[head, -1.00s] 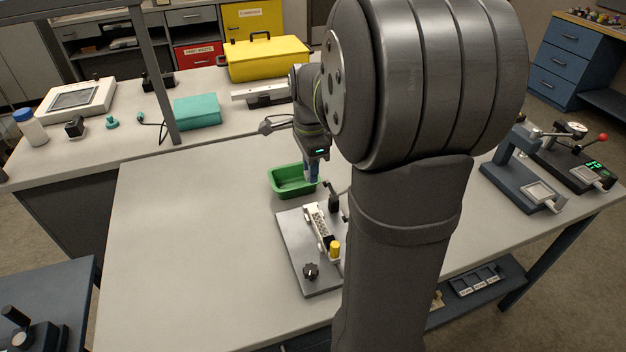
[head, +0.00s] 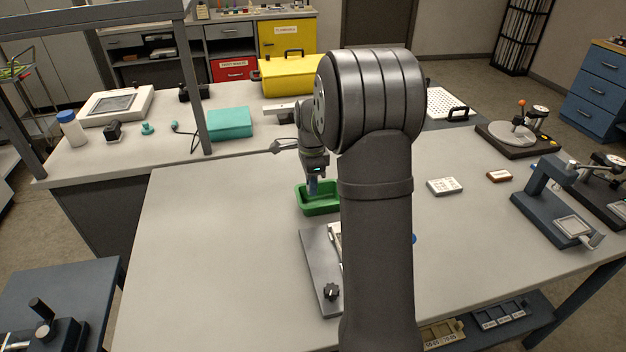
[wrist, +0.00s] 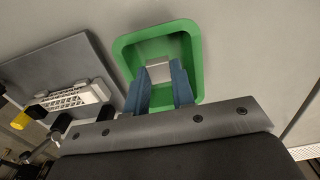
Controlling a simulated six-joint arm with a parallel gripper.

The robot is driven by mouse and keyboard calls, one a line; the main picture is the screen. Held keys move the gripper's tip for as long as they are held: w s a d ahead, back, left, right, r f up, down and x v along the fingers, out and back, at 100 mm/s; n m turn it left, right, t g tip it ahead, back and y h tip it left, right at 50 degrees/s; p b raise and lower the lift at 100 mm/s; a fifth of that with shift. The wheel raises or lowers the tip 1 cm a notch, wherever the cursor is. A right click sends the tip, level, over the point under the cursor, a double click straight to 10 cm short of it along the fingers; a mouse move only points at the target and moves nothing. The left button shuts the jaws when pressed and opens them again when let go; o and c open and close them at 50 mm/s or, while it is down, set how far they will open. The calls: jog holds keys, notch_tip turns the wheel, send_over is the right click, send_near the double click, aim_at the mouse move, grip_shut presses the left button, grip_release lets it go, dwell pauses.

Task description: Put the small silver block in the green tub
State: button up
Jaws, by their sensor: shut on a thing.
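The green tub (head: 306,207) stands on the table at the middle of the head view, and it fills the upper middle of the wrist view (wrist: 193,36). My gripper (head: 313,190) is over the tub, pointing down. In the wrist view its two blue fingers (wrist: 160,78) are shut on the small silver block (wrist: 158,71), which shows between their tips against the tub's inside. I cannot tell how far the block is above the tub's floor. In the head view the block is not visible.
A grey plate (head: 318,262) with a black knob and a white lattice piece (wrist: 75,98) lies beside the tub, partly hidden by my arm. A teal box (head: 231,122) and a yellow case (head: 290,76) stand farther back. The table left of the tub is clear.

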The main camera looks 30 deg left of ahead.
jog(key=shift+f, duration=0.25)
jog(key=o, duration=1.5)
jog(key=shift+r, duration=0.1)
jog(key=shift+r, duration=2.45)
jog(key=shift+r, duration=0.1)
notch_tip(320, 180, up, 17)
jog(key=shift+r, duration=0.1)
